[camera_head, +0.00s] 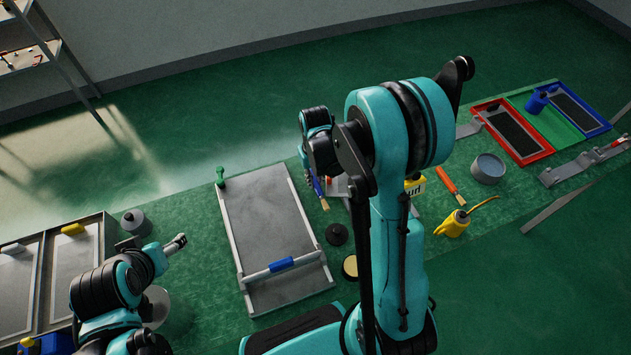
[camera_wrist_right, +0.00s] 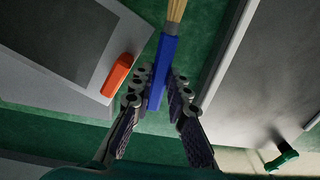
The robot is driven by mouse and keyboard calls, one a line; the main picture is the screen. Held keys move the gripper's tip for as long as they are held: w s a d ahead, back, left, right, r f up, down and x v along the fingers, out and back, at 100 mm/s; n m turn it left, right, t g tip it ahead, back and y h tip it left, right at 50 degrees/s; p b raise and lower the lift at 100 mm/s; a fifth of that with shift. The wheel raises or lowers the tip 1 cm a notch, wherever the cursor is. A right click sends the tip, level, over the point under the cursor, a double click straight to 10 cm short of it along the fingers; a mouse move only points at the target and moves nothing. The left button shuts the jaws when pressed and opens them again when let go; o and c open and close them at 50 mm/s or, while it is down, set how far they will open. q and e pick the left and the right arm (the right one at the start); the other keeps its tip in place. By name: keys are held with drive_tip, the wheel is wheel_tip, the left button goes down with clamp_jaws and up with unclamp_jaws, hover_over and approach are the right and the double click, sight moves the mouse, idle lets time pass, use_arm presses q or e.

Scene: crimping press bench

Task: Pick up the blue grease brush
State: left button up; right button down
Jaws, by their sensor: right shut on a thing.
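The blue grease brush (camera_head: 318,187) hangs below my right gripper (camera_head: 314,174), its tan end pointing down over the bench just right of the grey press plate. In the right wrist view my right gripper (camera_wrist_right: 161,88) has its fingers on both sides of the brush's blue handle (camera_wrist_right: 163,65) and is shut on it. The tan part of the brush runs out of the top of that view. My left gripper (camera_head: 178,243) hangs over the left part of the bench, away from the brush. Its fingers are too small to tell open from shut.
The framed grey plate (camera_head: 268,225) with a blue-handled bar lies mid-bench. A red-orange brush (camera_head: 449,182), yellow oil can (camera_head: 455,224) and grey bowl (camera_head: 488,168) are to the right. Red (camera_head: 541,152) and blue (camera_head: 606,127) trays are at far right. My right arm hides part of the bench.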

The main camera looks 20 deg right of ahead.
wheel_tip(320, 180, up, 2)
drive_tip(key=shift+r+p, duration=0.1)
drive_tip(key=shift+p, duration=0.25)
drive_tip(key=s+d+r+p, duration=0.3)
drive_tip(key=s+d+r, duration=0.3)
drive_tip(key=s, duration=0.3)
drive_tip(key=shift+s+d+r+p, duration=0.2)
drive_tip(key=shift+d+r+p, duration=0.15)
drive_tip(key=shift+d, duration=0.1)
